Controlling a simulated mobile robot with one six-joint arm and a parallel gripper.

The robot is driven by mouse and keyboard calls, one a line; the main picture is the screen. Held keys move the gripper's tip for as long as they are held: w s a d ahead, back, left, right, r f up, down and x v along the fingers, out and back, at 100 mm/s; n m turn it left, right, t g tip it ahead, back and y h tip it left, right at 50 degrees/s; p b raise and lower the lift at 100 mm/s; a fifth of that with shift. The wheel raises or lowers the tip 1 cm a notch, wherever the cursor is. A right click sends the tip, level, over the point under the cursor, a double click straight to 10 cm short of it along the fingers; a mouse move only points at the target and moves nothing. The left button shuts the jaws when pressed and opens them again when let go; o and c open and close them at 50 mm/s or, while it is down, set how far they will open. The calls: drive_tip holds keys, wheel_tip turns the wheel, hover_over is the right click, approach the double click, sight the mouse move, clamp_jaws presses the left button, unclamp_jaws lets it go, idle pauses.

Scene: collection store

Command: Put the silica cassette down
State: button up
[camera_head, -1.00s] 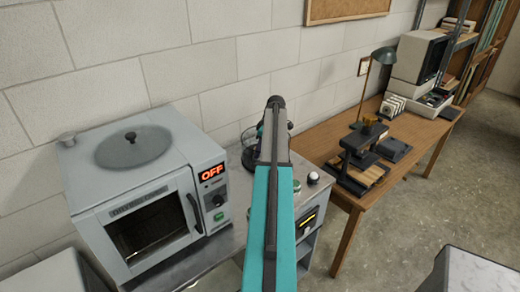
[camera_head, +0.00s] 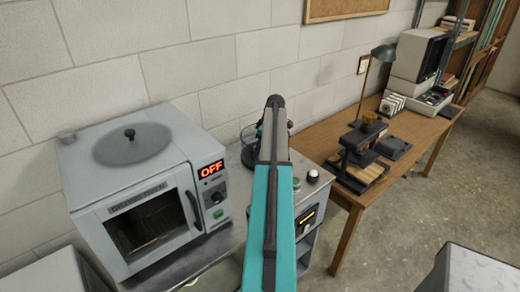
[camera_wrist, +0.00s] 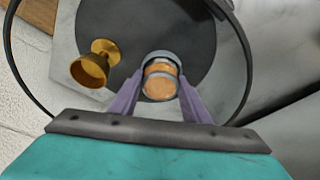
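The silica cassette (camera_wrist: 161,80) is a small round piece with a grey rim and orange-copper faces, seen in the wrist view. My gripper (camera_wrist: 162,82) has its two purple fingers closed on either side of it. The cassette is over a dark round plate (camera_wrist: 205,30) inside a thin dark ring. Whether its underside touches the plate cannot be told. In the head view my arm hides the gripper and the cassette.
A brass goblet-shaped piece (camera_wrist: 92,68) stands on the plate, left of the cassette. In the head view, a drying oven (camera_head: 150,205) reading OFF stands left of my arm. A dark round vessel (camera_head: 249,156) shows partly behind my arm. A wooden desk (camera_head: 325,143) is at right.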

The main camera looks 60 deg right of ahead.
drive_tip(key=shift+o, duration=0.9)
drive_tip(key=shift+s+a+f, duration=0.1)
drive_tip(key=shift+a+f, duration=0.15)
drive_tip(key=shift+f, duration=0.3)
drive_tip(key=shift+r, duration=0.1)
drive_tip(key=shift+d+r+p, duration=0.2)
drive_tip(key=shift+r+p, duration=0.1)
drive_tip(key=shift+r, duration=0.2)
drive_tip(key=b+v, duration=0.3)
drive_tip(key=v, duration=0.9)
drive_tip(key=shift+w+r, duration=0.2)
drive_tip(key=shift+r, duration=0.1)
drive_tip(key=shift+s+d, duration=0.1)
drive_tip(key=shift+d, duration=0.05)
